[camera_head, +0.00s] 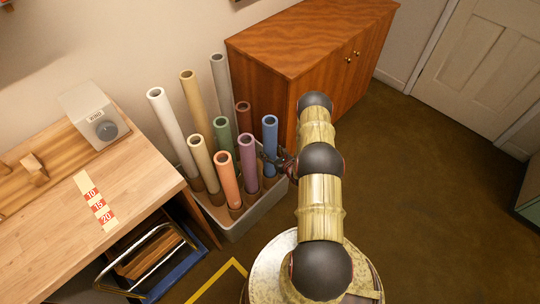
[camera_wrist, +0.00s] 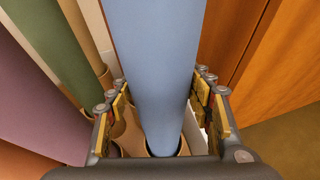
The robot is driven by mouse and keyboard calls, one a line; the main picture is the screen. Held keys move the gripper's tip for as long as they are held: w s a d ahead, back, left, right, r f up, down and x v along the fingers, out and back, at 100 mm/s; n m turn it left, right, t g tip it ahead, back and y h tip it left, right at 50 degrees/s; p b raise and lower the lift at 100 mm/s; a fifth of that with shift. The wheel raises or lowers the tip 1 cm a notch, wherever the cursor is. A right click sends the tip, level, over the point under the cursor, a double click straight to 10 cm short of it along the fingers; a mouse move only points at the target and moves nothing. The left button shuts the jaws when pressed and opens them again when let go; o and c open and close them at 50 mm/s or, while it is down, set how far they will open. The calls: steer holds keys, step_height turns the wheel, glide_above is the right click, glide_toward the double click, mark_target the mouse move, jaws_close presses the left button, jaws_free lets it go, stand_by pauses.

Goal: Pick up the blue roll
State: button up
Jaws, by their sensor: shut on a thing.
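The blue roll (camera_head: 270,137) stands upright at the right end of the crate (camera_head: 263,208), among the other rolls. In the wrist view the blue roll (camera_wrist: 158,70) runs down the middle between the two fingers, its lower end in a dark round socket. My gripper (camera_head: 277,160) reaches it from the right, at about its middle height. In the wrist view my gripper (camera_wrist: 160,112) has a finger on each side of the roll and is shut on it. The contact surfaces are partly hidden.
Purple (camera_head: 249,160), orange (camera_head: 228,175), green (camera_head: 224,135) and several other rolls stand close to the left and behind. A wooden cabinet (camera_head: 300,50) is just behind the crate. A workbench (camera_head: 60,240) is at left. Open floor (camera_head: 430,170) lies to the right.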

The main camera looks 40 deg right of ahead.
mark_target(270, 124)
step_height(270, 124, up, 21)
steer(key=p, duration=0.7)
steer(key=shift+f+p, duration=0.1)
steer(key=shift+p, duration=0.25)
